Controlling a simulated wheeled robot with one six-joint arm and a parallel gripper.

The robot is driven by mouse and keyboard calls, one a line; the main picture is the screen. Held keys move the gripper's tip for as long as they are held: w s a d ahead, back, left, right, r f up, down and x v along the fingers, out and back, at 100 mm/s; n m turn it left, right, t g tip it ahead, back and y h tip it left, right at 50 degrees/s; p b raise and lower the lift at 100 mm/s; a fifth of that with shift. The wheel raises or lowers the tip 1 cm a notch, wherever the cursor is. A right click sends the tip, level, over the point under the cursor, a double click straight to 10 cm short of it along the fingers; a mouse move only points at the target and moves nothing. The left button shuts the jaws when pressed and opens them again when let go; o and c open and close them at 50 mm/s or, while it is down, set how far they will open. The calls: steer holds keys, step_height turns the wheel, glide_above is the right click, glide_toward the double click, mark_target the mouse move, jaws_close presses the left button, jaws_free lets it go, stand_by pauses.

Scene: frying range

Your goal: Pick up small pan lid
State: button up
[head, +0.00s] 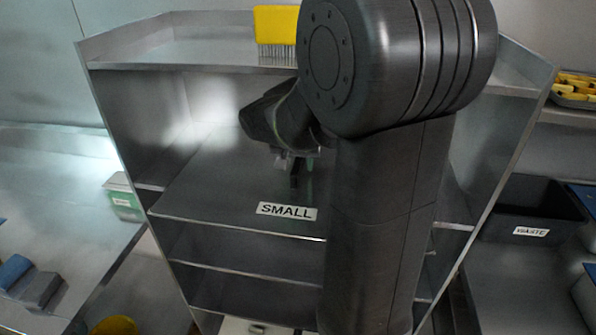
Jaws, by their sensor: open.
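I cannot make out a small pan lid in the head view; my arm covers much of the right side of the shelf unit. My gripper (296,175) is over the shelf (215,195) that carries a label reading SMALL (287,211). Its jaws are open and point down, with nothing visible between them. Whether the fingertips touch the shelf cannot be told. The visible left part of this shelf is bare.
A yellow brush (276,25) stands on the unit's top. Lower shelves (250,255) lie below. At right are a dark bin labelled WASTE (530,210) and a tray of yellow items (575,88). A green-and-white box (124,198) is at left.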

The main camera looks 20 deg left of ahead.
jaws_close()
stand_by(1.4)
